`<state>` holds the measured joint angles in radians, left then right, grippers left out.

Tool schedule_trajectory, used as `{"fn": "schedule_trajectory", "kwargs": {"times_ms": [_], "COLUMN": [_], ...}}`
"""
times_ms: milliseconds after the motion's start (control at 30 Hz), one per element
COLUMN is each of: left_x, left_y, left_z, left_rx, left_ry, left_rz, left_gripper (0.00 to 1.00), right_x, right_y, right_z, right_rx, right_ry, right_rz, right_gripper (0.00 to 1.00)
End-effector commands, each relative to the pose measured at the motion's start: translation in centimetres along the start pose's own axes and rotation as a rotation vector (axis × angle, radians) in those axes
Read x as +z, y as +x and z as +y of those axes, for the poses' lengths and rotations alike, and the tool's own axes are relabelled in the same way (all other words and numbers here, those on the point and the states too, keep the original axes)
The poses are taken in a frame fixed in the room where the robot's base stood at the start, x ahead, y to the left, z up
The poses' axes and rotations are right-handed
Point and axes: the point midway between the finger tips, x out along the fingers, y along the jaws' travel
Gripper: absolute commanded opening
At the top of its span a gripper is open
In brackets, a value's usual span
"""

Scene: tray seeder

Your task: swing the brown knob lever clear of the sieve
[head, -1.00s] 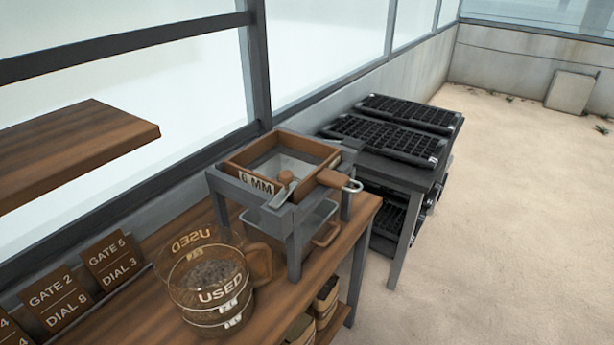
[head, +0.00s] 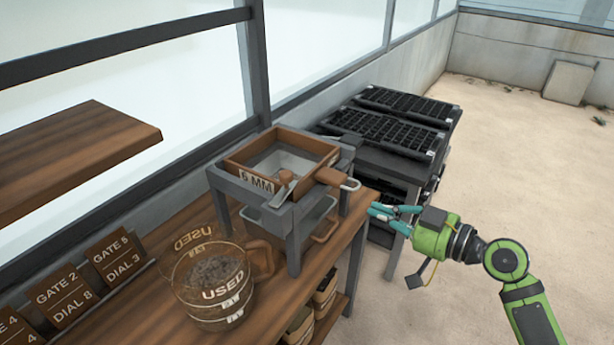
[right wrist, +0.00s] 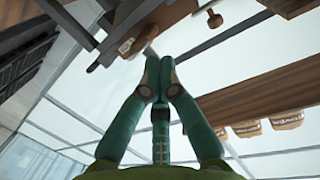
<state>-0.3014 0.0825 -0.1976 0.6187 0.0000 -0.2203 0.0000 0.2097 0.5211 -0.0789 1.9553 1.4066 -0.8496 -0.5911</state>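The sieve (head: 240,168) is a square brown wooden frame marked 6 MM, with a stubby brown handle (head: 328,177) ending in a metal loop. It sits in a grey stand (head: 294,243) on the bench. The lever (head: 281,195) is a grey bar at the sieve's front edge, with its round brown knob (head: 286,177) standing up over that edge. My right gripper (head: 371,210) is right of the stand, off the bench edge and apart from the lever. Its teal fingers converge with tips nearly together and nothing between them; the right wrist view shows them too (right wrist: 160,58). My left gripper is out of view.
A clear jug (head: 197,311) labelled USED, holding dark grains, stands left of the stand on the wooden bench (head: 141,318). A clear bin (head: 322,222) sits under the sieve. Black cell trays (head: 388,131) lie on a table behind. The floor at right is open.

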Motion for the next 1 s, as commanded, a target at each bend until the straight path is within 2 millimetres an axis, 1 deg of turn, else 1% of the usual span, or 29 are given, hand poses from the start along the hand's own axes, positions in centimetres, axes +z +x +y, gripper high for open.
{"fn": "schedule_trajectory", "kwargs": {"times_ms": [33, 100, 200, 300, 533, 633, 767, 867, 1000], "left_x": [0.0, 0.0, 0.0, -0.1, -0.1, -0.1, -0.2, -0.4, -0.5], "left_y": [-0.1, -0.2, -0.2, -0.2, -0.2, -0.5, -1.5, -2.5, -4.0], "left_z": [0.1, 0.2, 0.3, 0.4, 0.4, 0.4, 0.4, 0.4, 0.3], "left_rx": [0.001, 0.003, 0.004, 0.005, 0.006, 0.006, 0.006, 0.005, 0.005], "left_ry": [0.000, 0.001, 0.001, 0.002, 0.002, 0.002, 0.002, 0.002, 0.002], "left_rz": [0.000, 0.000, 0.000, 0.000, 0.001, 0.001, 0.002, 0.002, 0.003], "left_gripper": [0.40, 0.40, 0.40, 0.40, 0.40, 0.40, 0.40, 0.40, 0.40], "right_x": [-2.2, -4.0, -5.3, -5.5, -5.5, -5.6, -5.9, -6.2, -6.5], "right_y": [-0.4, -0.9, -1.3, -1.4, -1.3, -0.9, 0.6, 2.5, 5.5], "right_z": [-1.6, -3.2, -4.5, -4.8, -4.8, -4.8, -5.1, -5.4, -5.8], "right_rx": [-0.046, -0.096, -0.133, -0.142, -0.140, -0.140, -0.141, -0.141, -0.141], "right_ry": [-0.044, -0.084, -0.115, -0.121, -0.117, -0.115, -0.111, -0.111, -0.109], "right_rz": [0.023, 0.046, 0.063, 0.066, 0.066, 0.068, 0.069, 0.069, 0.069], "right_gripper": [0.00, 0.00, 0.00, 0.00, 0.00, 0.00, 0.00, 0.00, 0.00]}}
